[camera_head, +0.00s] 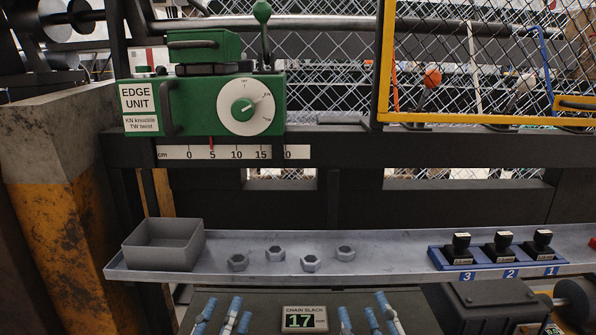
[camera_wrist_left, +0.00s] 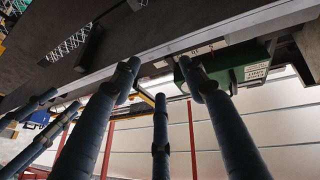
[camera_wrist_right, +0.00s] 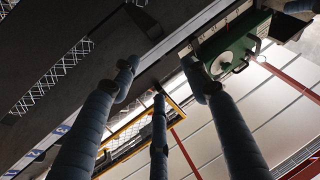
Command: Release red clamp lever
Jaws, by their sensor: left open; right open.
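A lever with an orange-red ball knob (camera_head: 432,78) shows at upper right, in the yellow-framed mesh area. I cannot tell whether it is the red clamp lever. A small red piece (camera_head: 592,242) is cut off at the right edge by the tray. The green edge unit (camera_head: 190,105) has a white dial and a green ball-topped lever (camera_head: 262,14). My left gripper (camera_head: 228,309) and right gripper (camera_head: 366,308) are low in front of the tray, fingers spread, open and empty. Their fingers also show in the left wrist view (camera_wrist_left: 158,78) and right wrist view (camera_wrist_right: 158,78).
A grey tray (camera_head: 220,262) runs across the front, with an open grey bin (camera_head: 163,245), several hex nuts (camera_head: 310,263) and a blue block (camera_head: 497,255) of numbered black stamps. A chain slack display (camera_head: 304,319) reads 17. A dark beam (camera_head: 340,148) lies behind.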

